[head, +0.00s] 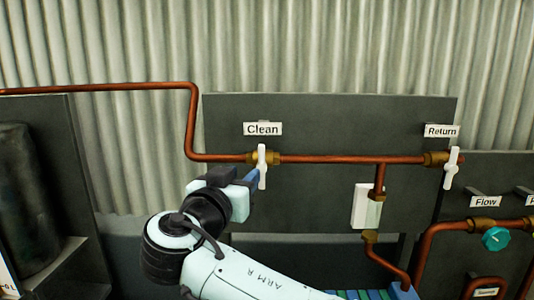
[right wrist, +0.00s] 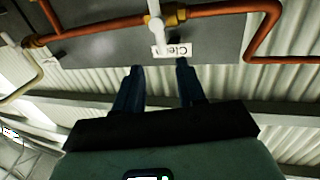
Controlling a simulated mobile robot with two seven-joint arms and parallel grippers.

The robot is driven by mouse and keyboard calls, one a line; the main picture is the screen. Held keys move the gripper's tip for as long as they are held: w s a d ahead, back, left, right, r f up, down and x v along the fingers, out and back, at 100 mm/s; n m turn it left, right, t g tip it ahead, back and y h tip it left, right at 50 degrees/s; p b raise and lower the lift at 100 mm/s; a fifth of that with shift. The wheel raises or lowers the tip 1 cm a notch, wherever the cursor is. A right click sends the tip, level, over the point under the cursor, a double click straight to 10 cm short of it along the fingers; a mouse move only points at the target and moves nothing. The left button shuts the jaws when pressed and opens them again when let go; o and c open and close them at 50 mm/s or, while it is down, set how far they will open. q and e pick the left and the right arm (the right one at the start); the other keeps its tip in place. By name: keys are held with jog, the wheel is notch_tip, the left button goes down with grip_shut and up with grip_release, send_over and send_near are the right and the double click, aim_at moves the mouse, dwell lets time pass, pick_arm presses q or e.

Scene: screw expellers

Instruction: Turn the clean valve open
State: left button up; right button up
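The clean valve (head: 262,160) has a white lever handle that stands upright, across the horizontal copper pipe, below the "Clean" label (head: 263,129). My right gripper (head: 252,180) is beside the lower part of this handle in the head view. In the right wrist view, my right gripper (right wrist: 159,66) has its two blue fingers apart with nothing between them. The white handle (right wrist: 154,25) lies beyond the fingertips, roughly in line with the gap. Whether a finger touches it cannot be told. My left gripper is not in view.
A copper pipe (head: 330,159) runs along the dark panel (head: 330,120). A similar white return valve (head: 451,168) is at the right under the "Return" label (head: 441,131). A teal knob (head: 495,239) sits lower right. A white box (head: 362,205) is below the pipe.

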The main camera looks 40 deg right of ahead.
aim_at(261, 157)
jog(key=p+x, duration=0.3)
jog(key=x, duration=0.9)
jog(key=shift+r, duration=0.1)
jog(key=shift+w+d, duration=0.35)
jog(key=shift+d, duration=0.1)
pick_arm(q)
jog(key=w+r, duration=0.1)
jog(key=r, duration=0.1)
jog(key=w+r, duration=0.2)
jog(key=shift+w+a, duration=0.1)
pick_arm(e)
grip_shut()
